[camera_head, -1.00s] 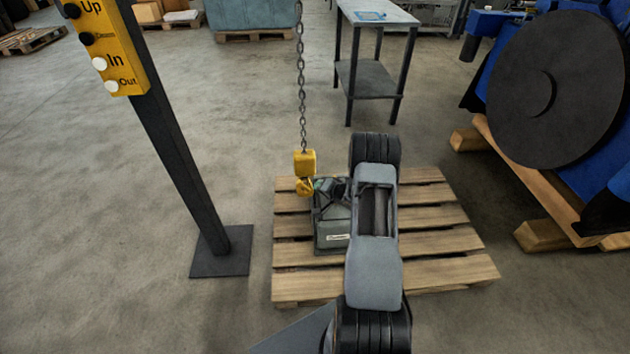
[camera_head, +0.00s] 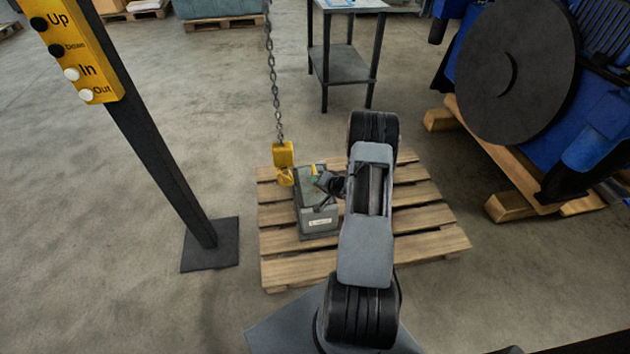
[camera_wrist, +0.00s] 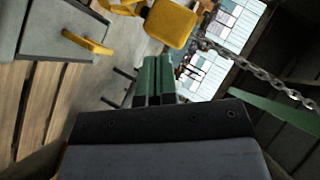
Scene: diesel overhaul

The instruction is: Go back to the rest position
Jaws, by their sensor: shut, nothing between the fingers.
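My gripper (camera_wrist: 153,80) shows in the wrist view as two green fingers side by side, closed together with nothing between them. In the head view my arm leans over the pallet and its dark wrist end is beside the top of the grey box; the fingertips are hard to make out there. The grey box (camera_head: 317,222) stands on the wooden pallet (camera_head: 280,271). The wrist view shows part of the box (camera_wrist: 62,22) and a yellow loop (camera_wrist: 87,42) on it. The yellow hoist hook (camera_head: 284,155) hangs on a chain at the box's left; its block (camera_wrist: 172,22) is near my fingers in the wrist view.
A post with a yellow button panel (camera_head: 72,48) stands at the left on a dark base plate (camera_head: 211,246). A blue engine with a black disc (camera_head: 490,75) rests on timber at the right. A metal table (camera_head: 340,64) stands behind. Floor between post and pallet is clear.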

